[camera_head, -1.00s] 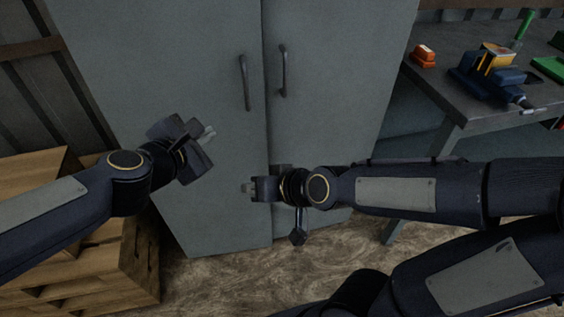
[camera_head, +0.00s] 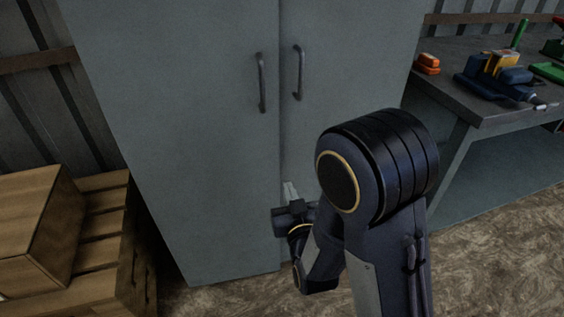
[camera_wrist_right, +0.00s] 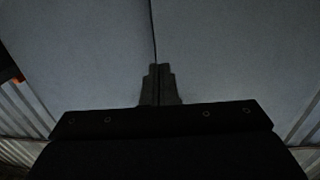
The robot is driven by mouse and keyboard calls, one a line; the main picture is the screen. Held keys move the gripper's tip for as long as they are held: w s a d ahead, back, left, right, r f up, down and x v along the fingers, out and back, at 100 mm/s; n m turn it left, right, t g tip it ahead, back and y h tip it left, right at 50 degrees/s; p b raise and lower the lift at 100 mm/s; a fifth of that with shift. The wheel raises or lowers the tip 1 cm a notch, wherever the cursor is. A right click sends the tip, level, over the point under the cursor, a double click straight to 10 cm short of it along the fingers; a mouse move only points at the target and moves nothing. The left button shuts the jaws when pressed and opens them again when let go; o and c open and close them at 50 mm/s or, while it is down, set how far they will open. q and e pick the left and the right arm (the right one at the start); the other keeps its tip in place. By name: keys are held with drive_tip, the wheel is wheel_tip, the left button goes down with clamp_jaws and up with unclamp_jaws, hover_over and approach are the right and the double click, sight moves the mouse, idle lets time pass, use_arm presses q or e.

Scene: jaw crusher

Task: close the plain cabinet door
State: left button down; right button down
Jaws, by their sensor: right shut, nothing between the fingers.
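The plain grey cabinet has two doors, a left door (camera_head: 190,150) and a right door (camera_head: 345,70), each with a dark upright handle near the middle seam. Both doors stand nearly flush; I cannot tell whether a small gap is left. My right gripper (camera_head: 291,190) is shut and empty, low in front of the doors by the seam. In the right wrist view its fingertips (camera_wrist_right: 158,85) point at the thin dark seam between the two grey panels; contact cannot be told. My left gripper is out of view.
Wooden crates (camera_head: 120,185) stand at the left beside the cabinet. A workbench (camera_head: 450,95) with an orange item (camera_head: 428,62) and a blue and yellow tool (camera_head: 495,70) stands at the right. Brown floor shows in front of the bench.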

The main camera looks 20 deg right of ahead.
sight(278, 152)
drive_tip(key=w, duration=1.2)
drive_tip(key=shift+d, duration=0.3)
drive_tip(key=shift+w+f+b, duration=0.15)
drive_tip(key=shift+w+b, duration=0.2)
drive_tip(key=shift+b, duration=0.15)
drive_tip(key=w+n+y+b, duration=0.1)
drive_tip(key=w, duration=0.1)
drive_tip(key=shift+w+d+y, duration=0.15)
drive_tip(key=shift+w+y, duration=0.15)
drive_tip(key=shift+w, duration=0.05)
drive_tip(key=shift+w+d+r, duration=0.15)
drive_tip(key=shift+w+r, duration=0.05)
drive_tip(key=shift+r, duration=0.2)
